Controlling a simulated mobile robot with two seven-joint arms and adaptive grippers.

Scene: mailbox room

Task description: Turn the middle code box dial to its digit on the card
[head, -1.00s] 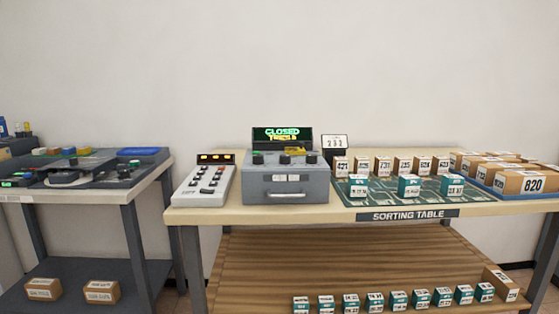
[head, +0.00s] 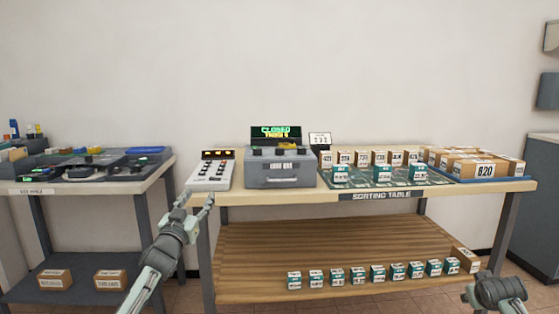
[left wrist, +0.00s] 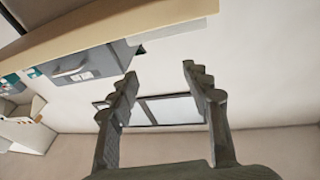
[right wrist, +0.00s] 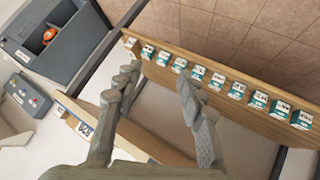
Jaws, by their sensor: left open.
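The grey code box (head: 281,174) stands on the sorting table, with a handle and label on its front. Its dark dials sit along the top; the middle dial (head: 283,152) is small, partly merged with a yellow part, and its digit is unreadable. The card (head: 320,139) stands behind the box's right end; its digits are too small to read surely. A lit display (head: 276,133) behind the box reads CLOSED. My left gripper (head: 195,200) is open and empty before the table's left end, apart from the box. My right gripper (right wrist: 157,85) is open and empty, low at right.
A white keypad device (head: 211,172) stands left of the box. Teal boxes on a green mat (head: 350,182) and brown parcels in a blue tray (head: 520,179) fill the right. A lower shelf (head: 330,250) holds several small boxes. Another table (head: 60,188) stands left.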

